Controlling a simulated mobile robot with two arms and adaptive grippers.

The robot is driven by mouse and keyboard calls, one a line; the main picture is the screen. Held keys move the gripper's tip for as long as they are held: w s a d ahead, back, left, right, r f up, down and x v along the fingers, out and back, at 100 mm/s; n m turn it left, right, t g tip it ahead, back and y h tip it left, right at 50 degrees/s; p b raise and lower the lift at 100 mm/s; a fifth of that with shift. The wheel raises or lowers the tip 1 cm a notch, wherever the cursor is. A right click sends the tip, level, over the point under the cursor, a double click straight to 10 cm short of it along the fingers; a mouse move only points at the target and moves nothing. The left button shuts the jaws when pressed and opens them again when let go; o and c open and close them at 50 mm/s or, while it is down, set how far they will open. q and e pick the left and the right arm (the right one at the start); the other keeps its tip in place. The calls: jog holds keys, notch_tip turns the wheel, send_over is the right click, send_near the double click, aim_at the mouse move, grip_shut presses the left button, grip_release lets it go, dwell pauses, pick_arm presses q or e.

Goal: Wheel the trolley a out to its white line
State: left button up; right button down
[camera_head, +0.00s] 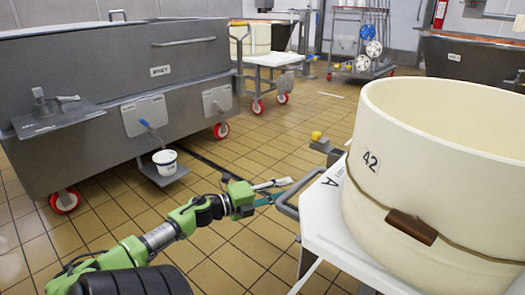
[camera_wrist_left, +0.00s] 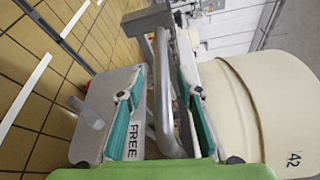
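Trolley A (camera_head: 328,222) is at the right of the head view, a white-topped cart marked "A". It carries a large cream tub (camera_head: 405,150) numbered 42, which also shows in the wrist view (camera_wrist_left: 240,110). Its grey bar handle (camera_head: 287,204) sticks out on the left side. My left gripper (camera_head: 283,190) is at this handle. In the left wrist view, the handle (camera_wrist_left: 168,105) runs between the two teal fingers (camera_wrist_left: 158,98), which are apart with gaps visible, so the gripper is open around it. My right gripper is out of view.
A long grey vat (camera_head: 75,110) on red wheels stands at left, with a white bucket (camera_head: 165,162) on its low shelf. Another trolley (camera_head: 270,60) and a rack (camera_head: 357,40) stand behind. White floor strips (camera_wrist_left: 22,95) show in the wrist view.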

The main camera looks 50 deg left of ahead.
pick_arm(q)
jog(key=s+a, duration=0.1)
jog(key=s, duration=0.6)
jog(key=shift+a+r, duration=0.25)
jog(key=shift+a, duration=0.15)
